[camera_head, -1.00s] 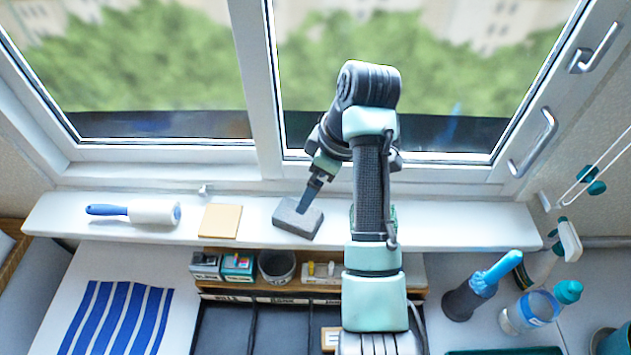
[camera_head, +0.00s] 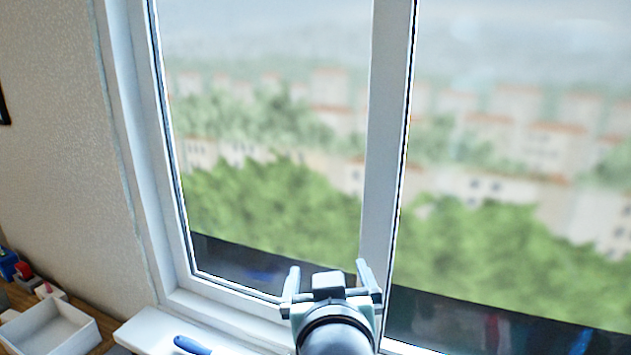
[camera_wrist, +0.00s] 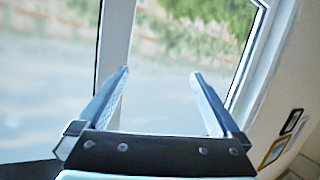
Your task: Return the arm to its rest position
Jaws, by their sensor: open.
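My gripper (camera_head: 328,270) is at the bottom middle of the head view, raised in front of the window. Its two fingers are spread apart with nothing between them. In the wrist view my gripper (camera_wrist: 160,75) also shows both fingers apart and empty, with window glass and frame beyond. Most of my arm is below the head view's edge.
The window frame (camera_head: 385,150) stands behind my gripper. The white sill (camera_head: 150,330) at lower left bears a blue handle (camera_head: 190,345), partly cut off. A white open box (camera_head: 50,330) stands at far left. Framed pictures (camera_wrist: 277,150) hang on the wall.

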